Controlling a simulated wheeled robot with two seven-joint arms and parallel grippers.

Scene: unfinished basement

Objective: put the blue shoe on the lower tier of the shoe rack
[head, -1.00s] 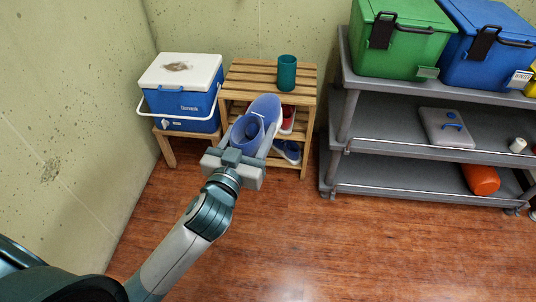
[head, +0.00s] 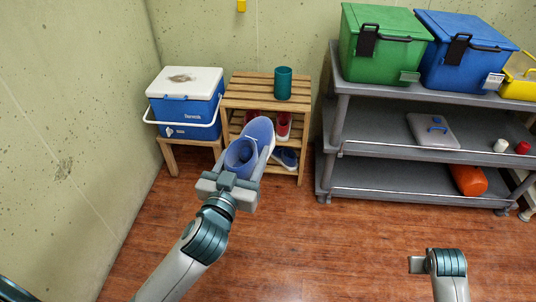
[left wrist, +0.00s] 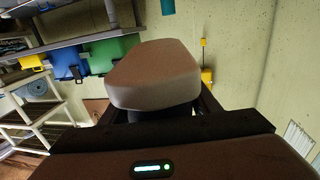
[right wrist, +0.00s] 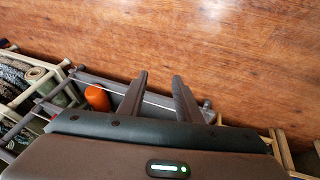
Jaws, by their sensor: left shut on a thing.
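The blue shoe (head: 258,131) is held by my left gripper (head: 230,180), which is shut on its heel end. The toe points away toward the wooden shoe rack (head: 258,91), and the shoe is in front of it in the head view. In the left wrist view the shoe's sole (left wrist: 155,78) fills the middle, between the fingers. The rack's upper shelf bears red shoes (head: 284,124), and another blue shoe (head: 286,158) sits on the lower tier at the right. The left part of the lower tier is hidden behind the held shoe. My right gripper (right wrist: 158,95) is open and empty over the floor.
A teal cup (head: 283,84) stands on the rack's top. A blue and white cooler (head: 186,104) on a wooden stand is at the left. A grey shelf unit (head: 345,150) with green and blue bins stands at the right. The floor in front is clear.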

